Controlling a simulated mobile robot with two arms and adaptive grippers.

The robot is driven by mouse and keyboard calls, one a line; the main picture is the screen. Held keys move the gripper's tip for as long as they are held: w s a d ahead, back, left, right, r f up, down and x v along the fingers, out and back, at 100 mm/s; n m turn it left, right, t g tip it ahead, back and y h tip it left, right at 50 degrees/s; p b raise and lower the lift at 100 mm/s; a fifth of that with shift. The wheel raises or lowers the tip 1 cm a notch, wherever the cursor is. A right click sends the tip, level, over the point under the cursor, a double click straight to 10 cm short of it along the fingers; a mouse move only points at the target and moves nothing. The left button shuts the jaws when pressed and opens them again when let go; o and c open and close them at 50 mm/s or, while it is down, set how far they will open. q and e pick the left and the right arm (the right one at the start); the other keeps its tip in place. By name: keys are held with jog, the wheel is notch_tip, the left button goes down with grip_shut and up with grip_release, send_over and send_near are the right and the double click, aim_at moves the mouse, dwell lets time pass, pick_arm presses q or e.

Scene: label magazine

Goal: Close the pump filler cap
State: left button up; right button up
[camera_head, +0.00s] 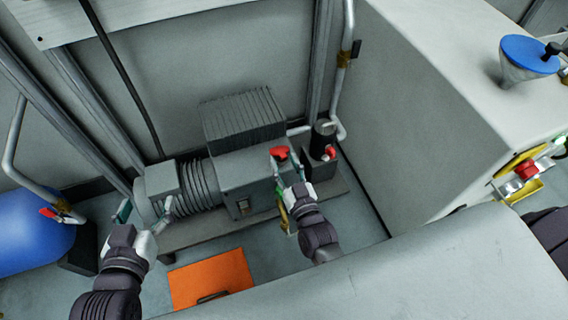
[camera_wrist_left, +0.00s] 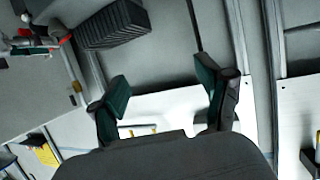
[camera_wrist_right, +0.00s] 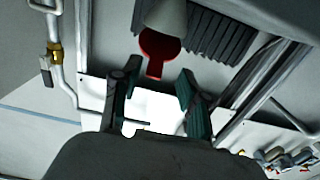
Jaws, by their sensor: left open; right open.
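The grey pump (camera_head: 225,170) stands on the floor against the wall, with a ribbed block on top. A red cap (camera_head: 279,153) shows at its right part; it appears tilted, and whether it is apart from its opening is unclear. In the right wrist view the red cap (camera_wrist_right: 158,50) is a disc with a tab, beside a grey cone, just beyond the fingertips. My right gripper (camera_head: 289,178) is open and empty, close in front of the cap. My left gripper (camera_head: 145,210) is open and empty near the pump's left end.
A second red part (camera_head: 330,152) sits by a dark cylinder right of the pump. A blue tank (camera_head: 35,240) is at left, an orange panel (camera_head: 210,278) on the floor. A grey cabinet (camera_head: 430,110) with a blue-topped funnel (camera_head: 528,55) bounds the right.

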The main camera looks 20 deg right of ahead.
jog(key=shift+w+d, duration=0.15)
jog(key=shift+w, duration=0.05)
pick_arm(q)
jog(key=shift+w+d+r, duration=0.25)
jog(key=shift+w+d, duration=0.05)
jog(key=shift+w, duration=0.05)
pick_arm(e)
jog(key=shift+w, duration=0.3)
jog(key=shift+d, duration=0.2)
jog(key=c, duration=0.4)
grip_shut()
pick_arm(q)
jog(key=shift+x, duration=0.75)
pick_arm(e)
jog(key=shift+f, duration=0.1)
